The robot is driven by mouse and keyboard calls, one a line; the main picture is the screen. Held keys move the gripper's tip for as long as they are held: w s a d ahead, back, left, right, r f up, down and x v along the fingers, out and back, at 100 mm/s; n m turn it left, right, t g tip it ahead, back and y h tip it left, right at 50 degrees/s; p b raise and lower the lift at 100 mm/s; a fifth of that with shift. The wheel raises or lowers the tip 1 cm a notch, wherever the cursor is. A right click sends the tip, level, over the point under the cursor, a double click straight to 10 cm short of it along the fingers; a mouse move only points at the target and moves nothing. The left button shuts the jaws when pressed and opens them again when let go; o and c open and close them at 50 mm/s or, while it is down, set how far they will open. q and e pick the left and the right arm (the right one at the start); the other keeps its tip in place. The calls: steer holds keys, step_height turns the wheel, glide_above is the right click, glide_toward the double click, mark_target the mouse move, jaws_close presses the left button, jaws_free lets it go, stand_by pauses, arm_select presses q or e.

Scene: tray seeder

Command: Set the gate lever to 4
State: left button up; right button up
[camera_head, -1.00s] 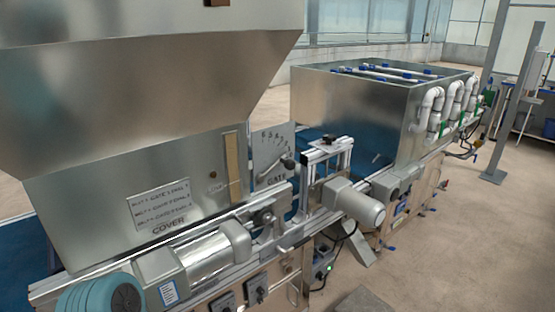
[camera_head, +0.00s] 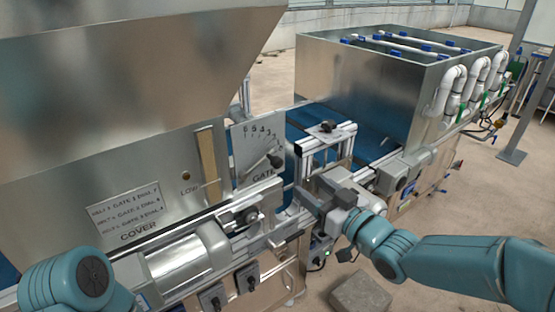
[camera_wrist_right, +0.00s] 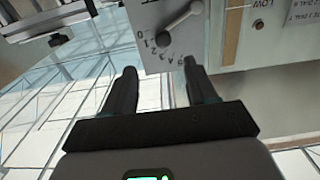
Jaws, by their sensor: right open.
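The gate plate (camera_head: 250,140) stands upright beside the hopper, with a row of numbers along its top and "GATE" at its bottom. The gate lever (camera_head: 262,167) slants up to the right, its dark knob (camera_head: 276,160) near the low-number end of the scale. In the right wrist view the plate appears upside down, and the lever knob (camera_wrist_right: 163,40) lies near the 1 and 2; its exact reading is unclear. My right gripper (camera_head: 306,200) is open and empty, right of and below the knob, apart from it. My left gripper is out of view.
A metal frame with a black knob (camera_head: 328,127) stands just right of the plate. A grey motor (camera_head: 392,178) and rails lie near my right gripper. The hopper (camera_head: 110,100) fills the left. A grey block (camera_head: 360,297) is on the floor.

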mark_target(280, 165)
steer(key=p+x, duration=0.3)
steer(key=x, duration=0.9)
steer(key=shift+a, duration=0.3)
steer(key=shift+w+a+p, duration=0.1)
steer(key=shift+a+p, duration=0.1)
steer(key=shift+p, duration=0.1)
steer(key=shift+w, duration=0.1)
steer(key=shift+c, duration=1)
steer(key=shift+f, duration=0.1)
jaws_close()
